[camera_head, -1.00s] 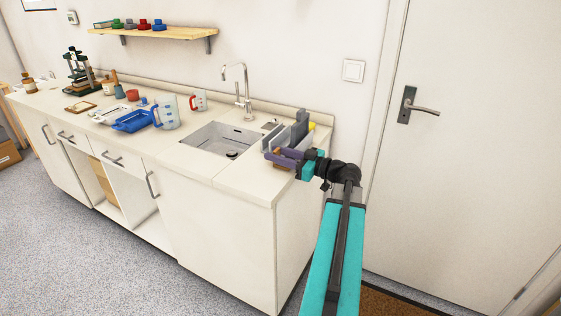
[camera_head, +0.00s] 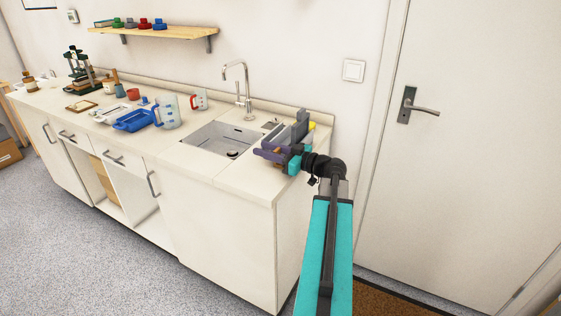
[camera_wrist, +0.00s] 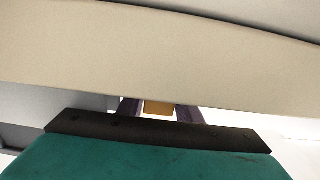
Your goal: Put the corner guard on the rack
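My gripper (camera_head: 262,149), with purple fingers and a teal body, is over the right end of the counter, right of the sink. In the wrist view its fingers (camera_wrist: 158,110) stand apart, with a small orange-brown block between them. Whether they grip it is unclear, and their tips are hard to make out. I cannot tell for sure which thing is the corner guard; the brown piece may be it. The rack (camera_head: 300,122) appears to be the grey upright piece beside and behind the gripper, partly hidden by it. A yellow item shows behind it.
The sink (camera_head: 222,140) and tall tap (camera_head: 240,85) are left of the gripper. A measuring jug (camera_head: 169,112), blue tray (camera_head: 133,121) and red-marked mug (camera_head: 199,100) stand further left. The wall and door (camera_head: 470,150) are close on the right. A pale band fills much of the wrist view.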

